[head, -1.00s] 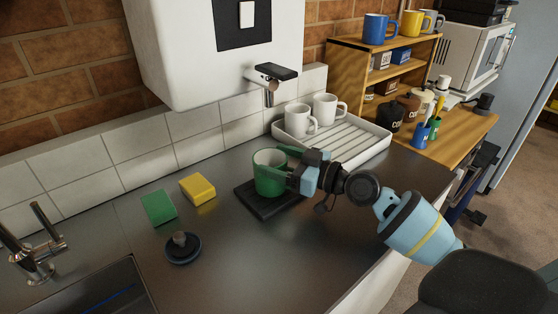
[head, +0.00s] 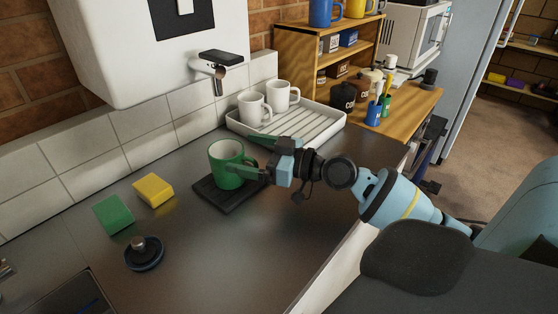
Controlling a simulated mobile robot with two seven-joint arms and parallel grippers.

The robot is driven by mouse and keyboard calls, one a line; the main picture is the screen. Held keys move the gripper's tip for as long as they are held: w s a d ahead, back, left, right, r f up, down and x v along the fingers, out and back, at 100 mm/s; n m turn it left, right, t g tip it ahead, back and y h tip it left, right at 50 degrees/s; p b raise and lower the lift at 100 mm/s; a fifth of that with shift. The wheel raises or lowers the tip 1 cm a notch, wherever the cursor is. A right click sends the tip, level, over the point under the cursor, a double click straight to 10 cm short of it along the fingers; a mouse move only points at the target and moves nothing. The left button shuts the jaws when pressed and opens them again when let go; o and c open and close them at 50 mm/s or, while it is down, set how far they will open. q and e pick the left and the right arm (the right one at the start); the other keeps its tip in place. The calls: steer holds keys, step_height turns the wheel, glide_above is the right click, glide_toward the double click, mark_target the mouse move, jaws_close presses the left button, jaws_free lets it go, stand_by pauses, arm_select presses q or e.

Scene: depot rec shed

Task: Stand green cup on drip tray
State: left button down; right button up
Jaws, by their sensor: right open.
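The green cup (head: 225,166) stands upright on the black drip tray (head: 226,203), left of my right gripper. The tray lies flat on the dark metal counter below the wall-mounted white water heater. My right gripper (head: 247,158) is open at the cup's right side. Its fingers point left, one in front of the cup's handle side and one behind it. I cannot tell whether either finger touches the cup. My left gripper is not in view.
A white dish rack (head: 318,135) with two white mugs (head: 253,108) stands behind. The heater's spout (head: 219,82) overhangs the counter. A yellow sponge (head: 153,190), a green sponge (head: 113,214) and a sink plug (head: 144,253) lie at left. The front counter is clear.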

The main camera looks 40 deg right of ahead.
steer(key=b+v, duration=0.3)
steer(key=v, duration=0.5)
steer(key=shift+s+d+b, duration=0.15)
steer(key=shift+s+b, duration=0.05)
steer(key=shift+b, duration=0.1)
stand_by(0.7)
stand_by(0.7)
